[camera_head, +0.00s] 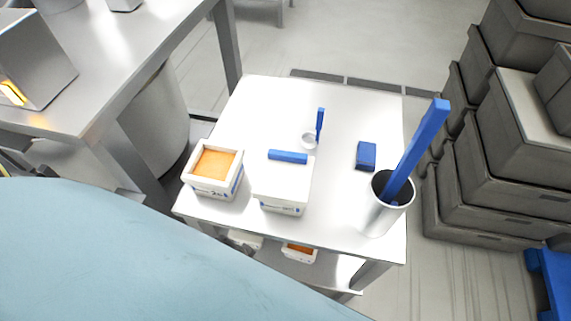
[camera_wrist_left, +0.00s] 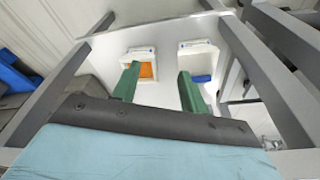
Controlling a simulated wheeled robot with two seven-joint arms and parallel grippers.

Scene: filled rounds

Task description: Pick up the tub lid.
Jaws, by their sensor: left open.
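On the white table (camera_head: 340,110) in the head view, a white tub (camera_head: 281,208) has a flat white lid (camera_head: 283,176) with a blue bar grip (camera_head: 288,156). An open white tub (camera_head: 199,187) with orange contents stands left of it. The left wrist view shows an orange-filled tub (camera_wrist_left: 147,55) and a white tub (camera_wrist_left: 198,55) with a blue bar (camera_wrist_left: 202,78); these appear to be the pair low under the tabletop. My left gripper (camera_wrist_left: 160,76) is open, its green fingers apart before them; contact cannot be told. My right gripper is in neither view.
A metal cup (camera_head: 375,215) holds a tall blue tool (camera_head: 421,145). Lower tubs (camera_head: 299,253) show under the front edge. Stacked grey boxes (camera_head: 507,165) stand right; table legs (camera_wrist_left: 285,85) flank my gripper.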

